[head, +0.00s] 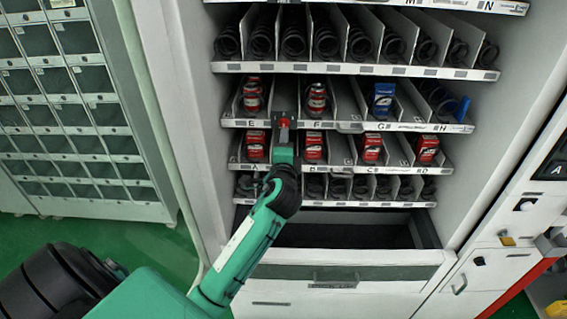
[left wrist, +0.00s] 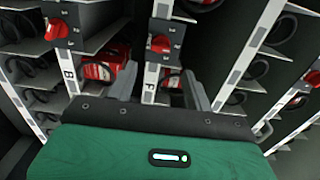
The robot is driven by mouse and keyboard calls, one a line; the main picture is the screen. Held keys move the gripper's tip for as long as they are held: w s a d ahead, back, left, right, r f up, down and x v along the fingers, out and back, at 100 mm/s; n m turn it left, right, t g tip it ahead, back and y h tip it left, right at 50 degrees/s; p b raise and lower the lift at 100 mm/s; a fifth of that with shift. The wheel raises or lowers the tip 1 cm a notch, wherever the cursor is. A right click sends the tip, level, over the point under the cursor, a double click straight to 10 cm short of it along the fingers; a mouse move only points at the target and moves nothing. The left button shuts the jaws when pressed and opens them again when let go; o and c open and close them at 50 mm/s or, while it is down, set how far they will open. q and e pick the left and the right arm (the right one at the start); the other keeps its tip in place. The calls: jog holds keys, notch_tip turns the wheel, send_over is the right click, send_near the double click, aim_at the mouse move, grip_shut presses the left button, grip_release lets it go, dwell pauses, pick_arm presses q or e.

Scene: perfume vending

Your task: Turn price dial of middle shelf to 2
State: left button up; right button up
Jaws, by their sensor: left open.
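The vending machine's middle shelf (head: 350,126), with the E, F, G and H labels, crosses the head view. In the left wrist view the open jaws (left wrist: 160,80) are empty, with the dial box beyond the gap. Contact is not clear. My right gripper is out of view.
Red boxes (head: 371,148) stand on the shelf below, and a blue pack (head: 382,100) stands on the middle shelf. The dispensing drawer (head: 345,262) is below. Grey lockers (head: 80,110) stand to the left.

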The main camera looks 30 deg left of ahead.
pick_arm(q)
jog(key=shift+b+v, duration=0.65)
jog(key=shift+v, duration=2.15)
jog(key=shift+f, duration=0.1)
